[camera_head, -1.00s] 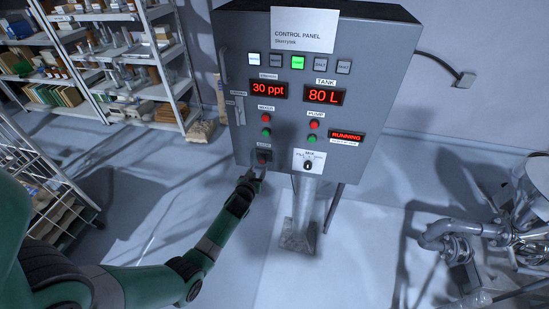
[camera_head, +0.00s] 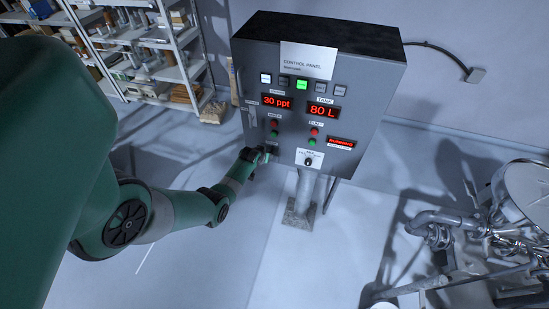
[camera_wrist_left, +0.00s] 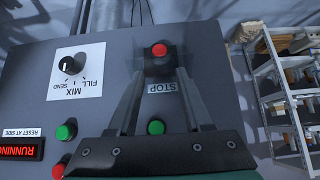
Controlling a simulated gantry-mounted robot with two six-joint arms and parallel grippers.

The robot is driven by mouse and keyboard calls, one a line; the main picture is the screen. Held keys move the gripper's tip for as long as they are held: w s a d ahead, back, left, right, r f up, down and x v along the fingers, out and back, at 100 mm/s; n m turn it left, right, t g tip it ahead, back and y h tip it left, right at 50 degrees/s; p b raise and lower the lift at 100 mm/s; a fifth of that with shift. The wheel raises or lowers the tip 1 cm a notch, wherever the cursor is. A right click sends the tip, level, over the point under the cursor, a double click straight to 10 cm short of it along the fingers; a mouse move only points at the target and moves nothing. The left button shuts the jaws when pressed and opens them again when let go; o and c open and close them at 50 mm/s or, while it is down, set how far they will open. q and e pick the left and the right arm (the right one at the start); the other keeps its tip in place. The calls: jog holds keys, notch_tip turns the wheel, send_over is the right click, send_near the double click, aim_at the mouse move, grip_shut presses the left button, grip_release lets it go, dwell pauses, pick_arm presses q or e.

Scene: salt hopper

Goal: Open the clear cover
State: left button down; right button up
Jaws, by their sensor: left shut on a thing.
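The clear cover (camera_wrist_left: 161,69) shows in the left wrist view as a faint see-through box around the red stop button (camera_wrist_left: 160,50), above the upside-down STOP label (camera_wrist_left: 163,87). My left gripper (camera_wrist_left: 162,65) has its two fingers on either side of the cover, shut on it. In the head view my left gripper (camera_head: 268,151) reaches the lower left of the control panel (camera_head: 350,80) and hides most of the cover and button. I cannot tell how far the cover is tilted. My right gripper is out of view.
The mix knob (camera_head: 308,160) sits on a white plate right of my left gripper. Shelves (camera_head: 150,50) stand at the back left. Pipes and a tank (camera_head: 480,230) are at the lower right. The floor in front is clear.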

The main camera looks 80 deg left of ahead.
aim_at(269, 146)
pick_arm(q)
jog(key=shift+w+a+r, duration=0.15)
jog(key=shift+a+r, duration=0.2)
jog(key=shift+r, duration=0.2)
jog(key=shift+w+a+r, duration=0.15)
jog(key=shift+a+r, duration=0.2)
jog(key=shift+r, duration=0.2)
jog(key=shift+w+a+r, duration=0.15)
jog(key=shift+a+r, duration=0.35)
jog(key=shift+a, duration=0.1)
jog(key=c, duration=1.5)
grip_release()
jog(key=shift+w+a, duration=0.1)
jog(key=shift+a, duration=0.1)
jog(key=o, duration=0.5)
jog(key=shift+d+f, duration=0.15)
jog(key=shift+d, duration=0.1)
jog(key=o, duration=0.7)
jog(key=shift+f, duration=0.1)
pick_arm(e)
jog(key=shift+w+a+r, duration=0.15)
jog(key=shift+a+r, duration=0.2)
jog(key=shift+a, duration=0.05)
